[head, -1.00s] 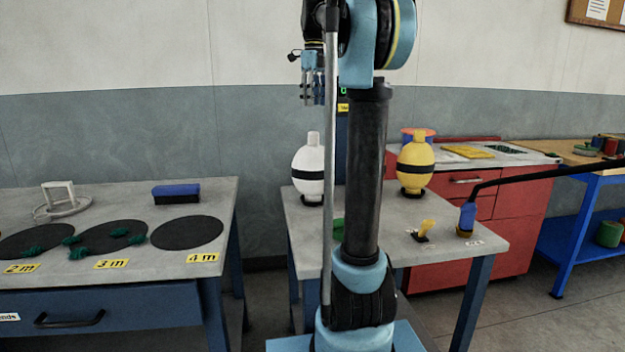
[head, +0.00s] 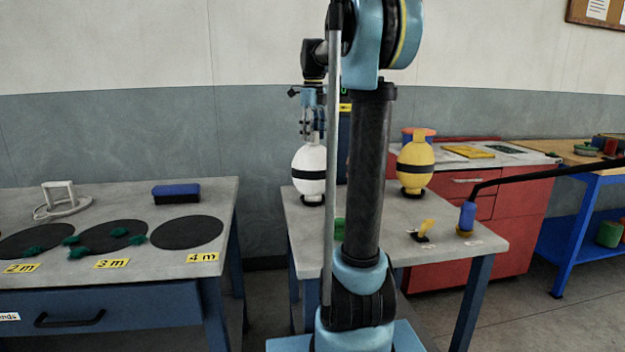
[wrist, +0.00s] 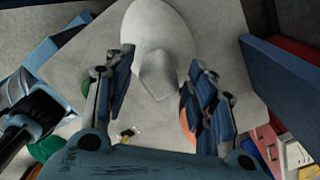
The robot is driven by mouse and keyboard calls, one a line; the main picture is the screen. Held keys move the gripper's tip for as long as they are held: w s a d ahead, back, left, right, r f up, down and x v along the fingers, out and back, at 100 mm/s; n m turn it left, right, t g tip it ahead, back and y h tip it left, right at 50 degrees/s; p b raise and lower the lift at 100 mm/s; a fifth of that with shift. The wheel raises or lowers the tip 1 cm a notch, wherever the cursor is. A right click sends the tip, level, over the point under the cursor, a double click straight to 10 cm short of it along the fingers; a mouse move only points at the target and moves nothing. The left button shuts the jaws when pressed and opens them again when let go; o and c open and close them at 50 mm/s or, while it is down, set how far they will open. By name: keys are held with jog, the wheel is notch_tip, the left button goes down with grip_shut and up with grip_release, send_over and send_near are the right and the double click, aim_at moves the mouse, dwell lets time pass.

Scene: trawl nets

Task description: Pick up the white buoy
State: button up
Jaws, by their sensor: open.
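The white buoy (head: 309,163) stands upright with a black band round its middle, in a dark ring base on the grey table. In the head view my gripper (head: 309,134) points down at the buoy's narrow neck from above. In the wrist view the white buoy (wrist: 158,45) lies between and beyond the two open fingers of my gripper (wrist: 162,85), its neck toward the camera. The fingers are apart, with visible gaps beside the neck. My arm's column hides part of the table to the right of the buoy.
A yellow buoy (head: 416,165) stands on the same table (head: 455,228), to the right behind my arm. A left table (head: 215,215) holds dark discs and a blue brush (head: 176,193).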

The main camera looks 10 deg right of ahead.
jog(key=shift+f, duration=0.3)
jog(key=shift+c, duration=0.2)
grip_shut()
jog(key=shift+r, duration=0.1)
